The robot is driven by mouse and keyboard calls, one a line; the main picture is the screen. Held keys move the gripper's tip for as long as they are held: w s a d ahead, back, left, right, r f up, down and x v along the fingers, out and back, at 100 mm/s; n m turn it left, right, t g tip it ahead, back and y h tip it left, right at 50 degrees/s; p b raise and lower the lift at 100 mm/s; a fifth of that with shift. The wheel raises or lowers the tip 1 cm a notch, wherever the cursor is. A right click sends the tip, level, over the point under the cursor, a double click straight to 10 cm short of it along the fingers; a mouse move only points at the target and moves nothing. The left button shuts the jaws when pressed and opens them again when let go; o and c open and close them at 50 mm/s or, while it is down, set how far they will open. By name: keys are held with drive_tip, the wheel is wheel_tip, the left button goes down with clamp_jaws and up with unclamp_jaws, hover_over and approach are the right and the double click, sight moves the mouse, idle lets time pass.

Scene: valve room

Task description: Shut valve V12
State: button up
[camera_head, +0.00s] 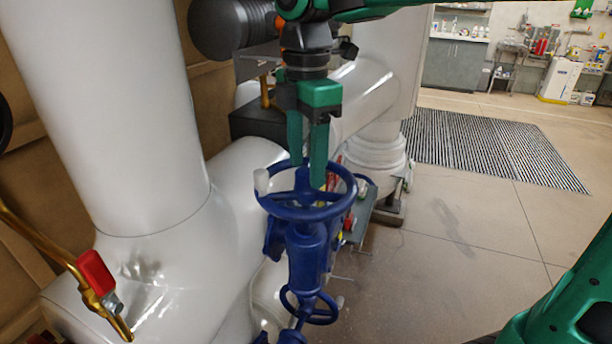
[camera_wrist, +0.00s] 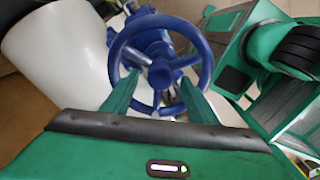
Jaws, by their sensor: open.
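A blue valve with a round spoked handwheel (camera_head: 290,212) stands in the middle of the head view, in front of white pipes. No V12 label is readable on it. My gripper (camera_head: 307,175) hangs over the wheel, fingers pointing down, with the fingertips near the hub and the far rim. In the wrist view the handwheel (camera_wrist: 160,62) lies beyond the two green fingers, which stand apart on either side of its lower part. I cannot tell whether the fingers touch the wheel.
A second, smaller blue wheel (camera_head: 309,306) sits low below the first. Thick white pipes (camera_head: 120,110) fill the left. A red-handled brass valve (camera_head: 95,272) is at the lower left. Open floor (camera_head: 460,240) lies to the right, with a striped floor mat (camera_head: 490,145) farther back.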

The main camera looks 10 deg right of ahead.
sight(308, 171)
drive_tip(key=shift+f, duration=1.85)
drive_tip(key=shift+d, duration=0.1)
drive_tip(key=shift+c, duration=0.3)
drive_tip(key=c, duration=0.6)
drive_tip(key=shift+c, duration=0.2)
drive_tip(key=shift+m, duration=0.3)
